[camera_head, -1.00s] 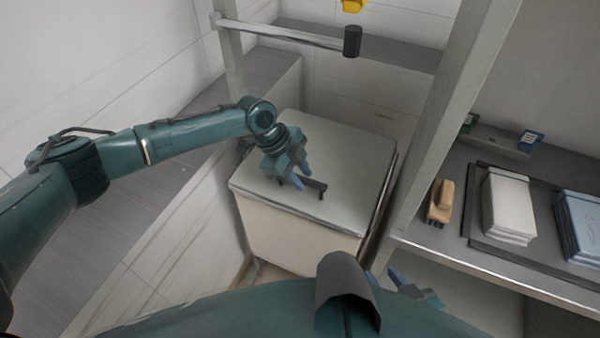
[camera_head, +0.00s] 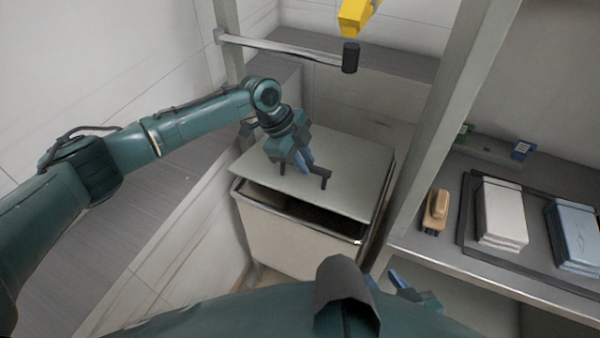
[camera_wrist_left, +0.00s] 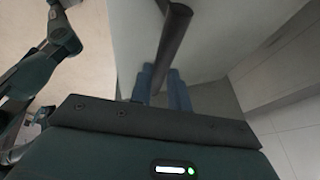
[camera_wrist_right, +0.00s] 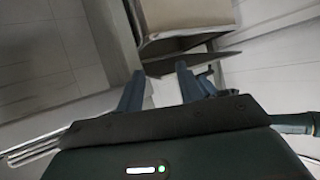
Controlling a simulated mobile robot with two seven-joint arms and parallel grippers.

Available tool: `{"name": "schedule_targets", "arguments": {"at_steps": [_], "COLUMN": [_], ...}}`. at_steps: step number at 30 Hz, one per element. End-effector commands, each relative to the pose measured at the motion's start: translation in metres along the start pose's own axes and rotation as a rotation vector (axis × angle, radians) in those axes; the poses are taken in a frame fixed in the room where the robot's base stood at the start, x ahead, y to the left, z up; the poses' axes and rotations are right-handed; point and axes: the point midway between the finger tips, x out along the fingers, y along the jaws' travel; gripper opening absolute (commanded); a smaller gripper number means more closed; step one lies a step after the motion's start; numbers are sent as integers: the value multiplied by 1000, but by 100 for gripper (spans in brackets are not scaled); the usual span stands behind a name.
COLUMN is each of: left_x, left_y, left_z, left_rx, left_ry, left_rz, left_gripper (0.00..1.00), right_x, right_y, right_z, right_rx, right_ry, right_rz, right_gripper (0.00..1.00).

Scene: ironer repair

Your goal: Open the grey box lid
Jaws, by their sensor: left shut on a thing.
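The grey box (camera_head: 290,238) stands on the floor beside the shelf. Its flat grey lid (camera_head: 345,165) is raised at the front edge and tilts up from the back, with a dark gap (camera_head: 310,212) into the box below it. My left gripper (camera_head: 303,168) is shut on the dark lid handle (camera_head: 322,176). The dark bar also crosses between the blue fingers in the left wrist view (camera_wrist_left: 172,45). My right gripper (camera_head: 395,280) is low at the front, away from the box. Its blue fingers are apart and empty in the right wrist view (camera_wrist_right: 160,88).
A metal post (camera_head: 438,125) stands right of the box. The shelf there holds a tan brush-like object (camera_head: 436,210), white folded cloths (camera_head: 501,212) and blue folded cloths (camera_head: 577,235). A horizontal rail (camera_head: 280,48) and a yellow part (camera_head: 357,14) are above the box.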

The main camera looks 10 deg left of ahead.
Motion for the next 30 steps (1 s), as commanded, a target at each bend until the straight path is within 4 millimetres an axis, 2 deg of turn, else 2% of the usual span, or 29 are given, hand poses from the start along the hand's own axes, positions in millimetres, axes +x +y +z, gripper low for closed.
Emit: {"name": "schedule_targets", "arguments": {"at_steps": [1,6,16,17,18,24,30], "left_x": [-15,-30,-30,-30,-30,-30,-30], "left_y": [-17,-34,-34,-34,-34,-34,-33], "left_z": [-6,-12,-10,-10,-10,-11,-11], "left_rx": [2,2,1,1,1,1,1], "left_ry": [1,0,-3,-3,-4,-2,-1], "left_rz": [-29,-30,-24,-24,-24,-21,-18], "left_gripper": [0,0,0,19,22,38,40], "right_x": [-2,-1,-1,-1,-1,-1,-1], "right_y": [-1,-1,1,1,1,2,2], "right_z": [-2,5,5,5,4,2,1], "right_rx": [-8,-22,-31,-31,-31,-31,-26], "right_ry": [-5,-25,-23,-22,-21,-18,-16], "right_rz": [1,-1,-2,-1,-1,2,5], "right_gripper": [36,36,36,36,36,36,36]}}
